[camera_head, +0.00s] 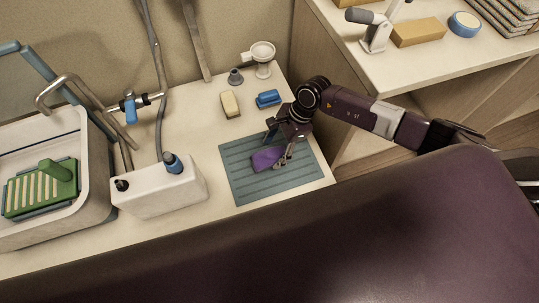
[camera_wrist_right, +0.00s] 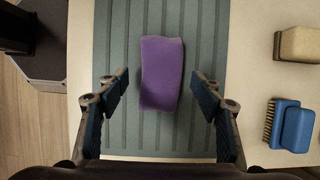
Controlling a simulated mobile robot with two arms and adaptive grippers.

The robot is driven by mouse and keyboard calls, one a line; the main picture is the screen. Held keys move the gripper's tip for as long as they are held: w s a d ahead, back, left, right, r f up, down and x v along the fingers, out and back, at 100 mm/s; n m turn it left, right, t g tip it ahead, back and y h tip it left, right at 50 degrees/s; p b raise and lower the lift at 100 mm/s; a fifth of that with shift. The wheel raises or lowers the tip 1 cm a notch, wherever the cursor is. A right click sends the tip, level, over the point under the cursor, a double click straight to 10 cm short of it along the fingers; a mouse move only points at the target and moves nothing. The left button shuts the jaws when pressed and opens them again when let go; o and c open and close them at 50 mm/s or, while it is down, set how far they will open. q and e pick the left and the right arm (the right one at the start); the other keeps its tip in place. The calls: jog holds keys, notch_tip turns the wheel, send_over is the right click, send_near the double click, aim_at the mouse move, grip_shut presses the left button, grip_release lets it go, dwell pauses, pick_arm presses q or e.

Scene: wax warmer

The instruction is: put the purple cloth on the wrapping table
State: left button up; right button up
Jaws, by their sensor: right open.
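The purple cloth (camera_head: 266,159) lies on a ribbed grey-green mat (camera_head: 240,188) on the counter in the head view. In the right wrist view the cloth (camera_wrist_right: 161,73) is a folded oblong near the middle of the mat (camera_wrist_right: 190,145). My right gripper (camera_head: 279,150) is over the mat at the cloth. In the right wrist view the open fingers of my right gripper (camera_wrist_right: 160,92) stand apart on either side of the cloth, with gaps between them and it. My left gripper is out of view. I cannot tell which surface is the wrapping table.
A blue brush (camera_head: 268,98), a tan block (camera_head: 230,104) and a small white stand (camera_head: 262,55) are behind the mat. A white box (camera_head: 160,190) and a sink (camera_head: 85,205) are to the left. A second table (camera_head: 465,66) with several items is at the upper right.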

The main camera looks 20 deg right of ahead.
aim_at(271, 155)
jog(key=x, duration=0.2)
jog(key=shift+a+f, duration=0.2)
jog(key=shift+f, duration=0.1)
jog(key=shift+a+f, duration=0.1)
jog(key=shift+f, duration=0.5)
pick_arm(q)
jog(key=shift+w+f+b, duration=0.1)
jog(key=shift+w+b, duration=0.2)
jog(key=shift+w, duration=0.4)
pick_arm(e)
jog(key=shift+f, duration=0.1)
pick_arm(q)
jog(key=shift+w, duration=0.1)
pick_arm(e)
jog(key=c, duration=1.2)
